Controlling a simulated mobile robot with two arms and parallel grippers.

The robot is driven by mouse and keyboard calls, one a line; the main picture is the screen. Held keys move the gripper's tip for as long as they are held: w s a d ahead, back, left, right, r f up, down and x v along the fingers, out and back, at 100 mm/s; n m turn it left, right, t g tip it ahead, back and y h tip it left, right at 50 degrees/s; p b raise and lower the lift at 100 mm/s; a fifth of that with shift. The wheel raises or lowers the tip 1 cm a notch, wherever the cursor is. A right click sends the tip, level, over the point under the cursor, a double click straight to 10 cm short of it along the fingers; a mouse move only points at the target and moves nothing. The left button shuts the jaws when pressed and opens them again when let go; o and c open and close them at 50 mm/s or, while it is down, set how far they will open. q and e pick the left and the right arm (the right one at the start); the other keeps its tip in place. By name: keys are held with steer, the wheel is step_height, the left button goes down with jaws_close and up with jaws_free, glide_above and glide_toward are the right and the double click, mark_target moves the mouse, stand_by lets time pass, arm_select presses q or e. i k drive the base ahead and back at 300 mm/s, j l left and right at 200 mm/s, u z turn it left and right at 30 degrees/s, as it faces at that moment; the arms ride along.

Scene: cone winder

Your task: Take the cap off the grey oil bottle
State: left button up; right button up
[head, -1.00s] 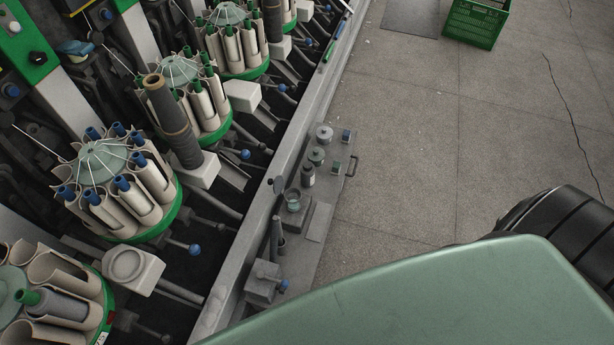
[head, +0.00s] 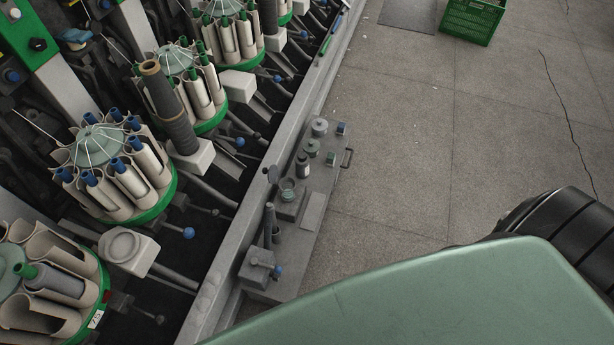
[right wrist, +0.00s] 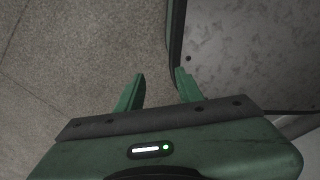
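A small dark grey bottle (head: 303,166) with a pale label stands upright among jars on the grey tray-like shelf (head: 313,213) beside the machine. It looks like the oil bottle; at this size I cannot make out its cap clearly. My right gripper (right wrist: 159,84) is open, with its two green fingers apart and nothing between them. In the right wrist view it is over floor and beside a dark-edged grey plate; the bottle does not show there. My left gripper is in neither view.
Near the bottle are a grey round container (head: 320,128), a green-topped one (head: 312,148) and an open jar (head: 288,187). A grey block with a blue knob (head: 258,268) stands at the shelf's near end. Winder magazines (head: 100,146) fill the left.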

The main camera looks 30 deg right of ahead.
mark_target(302, 168)
steer(key=k+u, duration=0.15)
steer(key=u, duration=0.2)
steer(key=k+u, duration=0.15)
steer(key=u, duration=0.15)
steer(key=k+j+u, duration=0.15)
steer(key=u, duration=0.2)
steer(key=l+u, duration=0.6)
steer(key=u, duration=0.2)
steer(key=k+l+u, duration=0.1)
steer(key=l+u, duration=0.3)
steer(key=k+l+u, duration=0.15)
steer(key=u, duration=0.25)
steer(key=k+l, duration=0.25)
steer(key=l, duration=0.15)
steer(key=k+l, duration=0.25)
steer(key=l, duration=0.2)
steer(key=k+l, duration=0.25)
steer(key=l, duration=0.15)
steer(key=k+l, duration=0.25)
steer(key=l, duration=0.15)
steer(key=k+l, duration=0.25)
steer(key=l, duration=0.2)
steer(key=k+l, duration=0.25)
steer(key=l, duration=0.15)
